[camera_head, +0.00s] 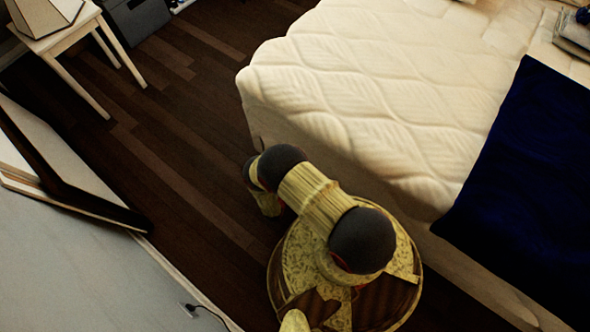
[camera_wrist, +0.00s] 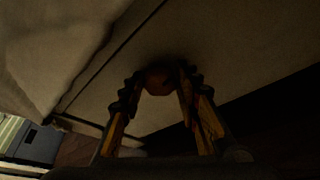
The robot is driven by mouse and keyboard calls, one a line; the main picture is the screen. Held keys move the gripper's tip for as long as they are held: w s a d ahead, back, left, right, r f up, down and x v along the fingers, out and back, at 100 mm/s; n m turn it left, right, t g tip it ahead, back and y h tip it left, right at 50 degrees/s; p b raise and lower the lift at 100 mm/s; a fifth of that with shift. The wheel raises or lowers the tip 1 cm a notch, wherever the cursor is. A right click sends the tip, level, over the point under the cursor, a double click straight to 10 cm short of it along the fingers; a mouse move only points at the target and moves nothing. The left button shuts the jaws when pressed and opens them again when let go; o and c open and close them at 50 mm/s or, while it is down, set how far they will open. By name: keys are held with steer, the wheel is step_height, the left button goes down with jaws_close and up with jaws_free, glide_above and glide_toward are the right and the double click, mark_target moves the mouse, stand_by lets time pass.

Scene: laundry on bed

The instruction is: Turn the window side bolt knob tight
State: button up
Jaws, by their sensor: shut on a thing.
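In the wrist view, a round, dark reddish-brown knob (camera_wrist: 159,84) stands out against the pale bed side. I take it for the bolt knob. My gripper (camera_wrist: 161,76) has one finger on each side of the knob, with the fingertips closed on it. The picture is dark, so the knob's bolt and how tightly it sits cannot be told. In the head view, my arm reaches down beside the near corner of the bed; the fingers and knob are hidden there.
The bed's white quilted mattress (camera_head: 370,85) fills the upper right, with a dark blue cloth (camera_head: 530,185) on it. A framed panel (camera_head: 70,165) leans at the left wall. A small table (camera_head: 62,40) stands at the back left. Dark wooden floor (camera_head: 165,120) is clear between.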

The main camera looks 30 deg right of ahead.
steer(key=shift+s+d+f+m+t+h, duration=0.15)
steer(key=shift+m+t, duration=0.45)
steer(key=shift+m, duration=0.65)
steer(key=shift+a+f+m+t+h, duration=0.2)
steer(key=shift+m+t, duration=0.4)
steer(key=shift+m, duration=0.6)
steer(key=shift+s+d+f+m+t+h, duration=0.2)
steer(key=shift+m+t, duration=0.4)
steer(key=shift+m, duration=0.65)
steer(key=shift+w+r, duration=0.1)
steer(key=shift+w, duration=0.05)
steer(key=o, duration=1.1)
steer(key=shift+c, duration=0.2)
steer(key=shift+o, duration=0.4)
steer(key=shift+r, duration=0.1)
